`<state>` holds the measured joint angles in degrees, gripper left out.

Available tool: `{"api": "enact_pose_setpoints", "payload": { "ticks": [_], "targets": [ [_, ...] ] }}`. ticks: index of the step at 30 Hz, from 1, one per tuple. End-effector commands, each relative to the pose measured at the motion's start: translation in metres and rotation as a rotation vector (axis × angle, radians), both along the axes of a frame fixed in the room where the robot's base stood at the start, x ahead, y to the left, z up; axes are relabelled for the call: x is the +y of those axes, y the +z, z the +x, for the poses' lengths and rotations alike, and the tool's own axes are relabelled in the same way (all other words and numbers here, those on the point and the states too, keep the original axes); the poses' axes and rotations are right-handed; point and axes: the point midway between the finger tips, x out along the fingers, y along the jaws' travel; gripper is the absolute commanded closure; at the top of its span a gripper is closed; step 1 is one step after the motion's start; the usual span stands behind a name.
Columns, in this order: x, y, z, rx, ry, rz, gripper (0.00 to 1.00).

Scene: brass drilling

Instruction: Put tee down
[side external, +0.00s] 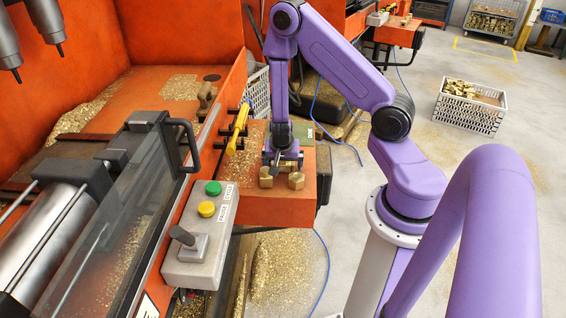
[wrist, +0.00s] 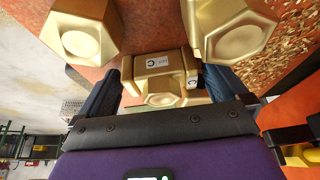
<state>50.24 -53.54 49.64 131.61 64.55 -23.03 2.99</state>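A brass tee (wrist: 162,65) with a small white label lies between the two dark fingers of my gripper (wrist: 160,82) in the wrist view. The fingers flank its two ends and look in contact with them. In the side external view my gripper (side external: 284,160) points down, low over the orange ledge (side external: 250,207). I cannot tell there whether the tee touches the ledge. Two other brass pieces with hexagonal ends stand close by, a left one (side external: 266,178) and a right one (side external: 296,181). They look large along the top of the wrist view.
A yellow-handled tool (side external: 238,128) hangs at the machine's orange wall, left of my gripper. A grey control box (side external: 200,235) with green and yellow buttons stands at the front. Brass chips (side external: 280,265) cover the floor below. A white crate (side external: 468,106) of brass parts stands behind right.

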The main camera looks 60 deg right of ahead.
Motion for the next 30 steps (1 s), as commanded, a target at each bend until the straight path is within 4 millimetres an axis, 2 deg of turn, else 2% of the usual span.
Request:
{"api": "enact_pose_setpoints", "payload": {
  "ticks": [8, 21, 30],
  "targets": [
    [0.002, 0.008, 0.0, -0.001, -0.001, 0.001, 0.0],
    [0.021, 0.058, -0.01, -0.004, -0.001, 0.001, 0.0],
    [0.03, 0.083, -0.014, -0.003, -0.001, 0.0, 0.0]
  ]
}}
